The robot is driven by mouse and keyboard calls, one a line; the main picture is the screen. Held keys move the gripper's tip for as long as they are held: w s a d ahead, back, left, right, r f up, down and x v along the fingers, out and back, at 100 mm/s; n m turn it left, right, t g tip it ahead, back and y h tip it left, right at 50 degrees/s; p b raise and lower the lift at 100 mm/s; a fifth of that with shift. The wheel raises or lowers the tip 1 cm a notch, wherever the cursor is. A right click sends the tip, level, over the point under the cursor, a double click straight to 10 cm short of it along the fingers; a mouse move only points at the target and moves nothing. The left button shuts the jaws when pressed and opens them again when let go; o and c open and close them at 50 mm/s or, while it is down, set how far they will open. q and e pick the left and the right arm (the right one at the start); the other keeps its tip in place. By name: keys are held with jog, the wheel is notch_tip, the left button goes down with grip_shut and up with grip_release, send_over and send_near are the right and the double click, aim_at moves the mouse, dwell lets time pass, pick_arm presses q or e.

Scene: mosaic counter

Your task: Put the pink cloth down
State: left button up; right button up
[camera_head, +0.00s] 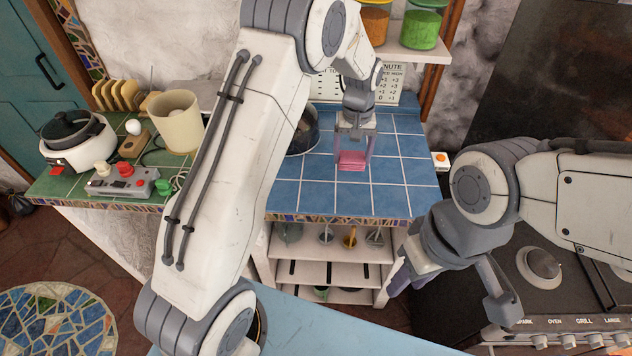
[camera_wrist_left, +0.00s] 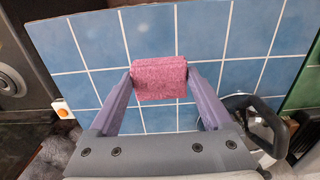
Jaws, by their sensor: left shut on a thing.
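The pink cloth (camera_head: 351,160) is a small folded bundle over the blue tiled counter (camera_head: 390,176). My left gripper (camera_head: 353,152) points down and is shut on the cloth. In the left wrist view the cloth (camera_wrist_left: 159,78) sits between the two purple fingers of my left gripper (camera_wrist_left: 160,84), with blue tiles behind it. I cannot tell whether the cloth touches the tiles. My right gripper (camera_head: 395,278) hangs at the lower right, in front of the shelves and beside the stove, far from the cloth. Its fingers are partly hidden, so its opening is unclear.
Blue tiles around the cloth are clear. A dark round pot (camera_head: 304,132) stands left of it, partly behind my left arm. A green counter at left holds a white cooker (camera_head: 76,140), a cream container (camera_head: 176,120) and a control box (camera_head: 122,182). A stove (camera_head: 560,300) is at right.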

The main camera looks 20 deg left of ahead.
pick_arm(q)
jog(key=p, duration=0.4)
send_over(313, 194)
notch_tip(313, 194, down, 6)
jog(key=shift+f, duration=0.1)
notch_tip(313, 194, down, 4)
jog(key=shift+a+r+p, duration=0.1)
jog(key=shift+r+p, duration=0.05)
jog(key=shift+p, duration=0.65)
jog(key=shift+f, duration=0.2)
jog(key=shift+f, duration=0.25)
jog(key=o, duration=1.2)
jog(key=shift+r, duration=0.1)
jog(key=shift+o, duration=0.2)
jog(key=shift+r, duration=0.1)
